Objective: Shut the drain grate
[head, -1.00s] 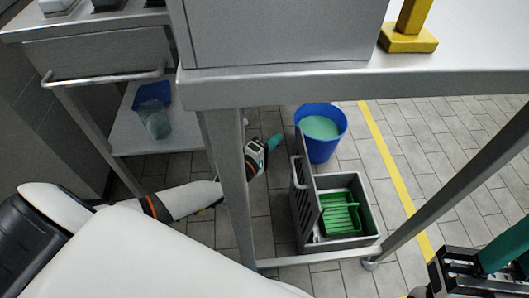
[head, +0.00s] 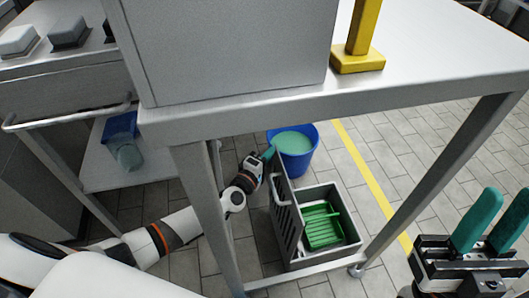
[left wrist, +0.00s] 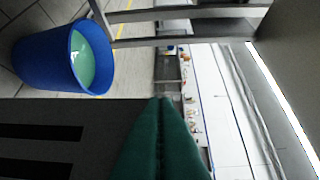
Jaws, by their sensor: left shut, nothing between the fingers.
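The drain grate (head: 285,215) is a grey slotted panel standing up along the left side of a grey box (head: 352,240) on the floor. A green slotted insert (head: 322,228) lies in the open box. My left gripper (head: 268,154) is shut and empty, at the grate's far upper corner, on its left side; whether it touches cannot be told. In the left wrist view its teal fingers (left wrist: 160,140) are together, with the dark slotted grate (left wrist: 50,135) beside them at the left. My right gripper (head: 487,222) is open and empty at the lower right.
A steel table (head: 300,112) stands over the box, its legs (head: 205,215) on either side. A blue bucket of greenish liquid (head: 293,150) stands behind the box, also in the left wrist view (left wrist: 50,60).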

